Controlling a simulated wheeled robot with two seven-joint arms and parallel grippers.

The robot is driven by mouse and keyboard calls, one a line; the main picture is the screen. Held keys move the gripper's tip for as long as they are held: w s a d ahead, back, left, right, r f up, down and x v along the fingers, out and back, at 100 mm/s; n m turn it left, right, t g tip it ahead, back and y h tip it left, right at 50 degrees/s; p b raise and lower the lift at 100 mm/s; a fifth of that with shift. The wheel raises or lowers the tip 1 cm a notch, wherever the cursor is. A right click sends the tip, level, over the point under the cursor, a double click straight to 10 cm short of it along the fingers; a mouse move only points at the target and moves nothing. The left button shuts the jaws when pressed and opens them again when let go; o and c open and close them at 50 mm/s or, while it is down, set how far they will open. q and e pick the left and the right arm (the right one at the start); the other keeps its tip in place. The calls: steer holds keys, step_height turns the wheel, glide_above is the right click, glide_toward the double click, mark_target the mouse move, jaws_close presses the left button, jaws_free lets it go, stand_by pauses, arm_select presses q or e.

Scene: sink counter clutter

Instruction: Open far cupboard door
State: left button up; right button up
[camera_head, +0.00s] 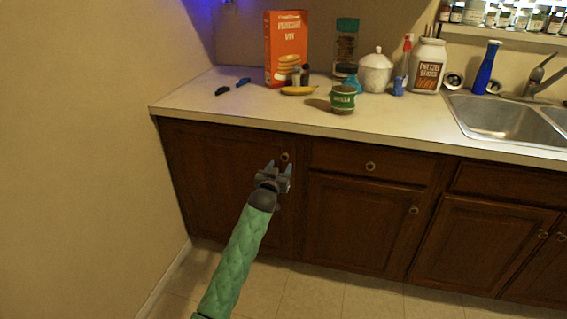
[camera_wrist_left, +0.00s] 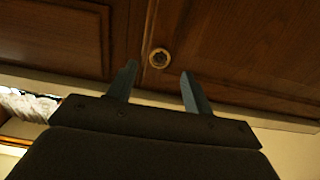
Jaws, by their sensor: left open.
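The far cupboard door (camera_head: 215,175) is the dark wood door at the left end of the counter, and it is shut. Its round knob (camera_head: 284,157) sits near the door's upper right corner. In the left wrist view the knob (camera_wrist_left: 159,58) shows just beyond the fingertips, roughly between them. My left gripper (camera_head: 278,168) is open and empty, in front of the door just below the knob; its fingers also show in the left wrist view (camera_wrist_left: 158,78). I cannot tell whether the fingers touch the door. My right gripper is not in view.
The counter (camera_head: 220,107) overhangs above the door. It holds a red box (camera_head: 287,48), a banana (camera_head: 298,91), a green can (camera_head: 343,99), a white jar (camera_head: 376,70) and a sink (camera_head: 495,118). A drawer (camera_head: 370,161) and other shut doors lie right. A wall (camera_head: 80,170) stands left.

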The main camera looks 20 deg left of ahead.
mark_target(284, 159)
arm_select(q)
steer(key=shift+w, duration=2.75)
jaws_close()
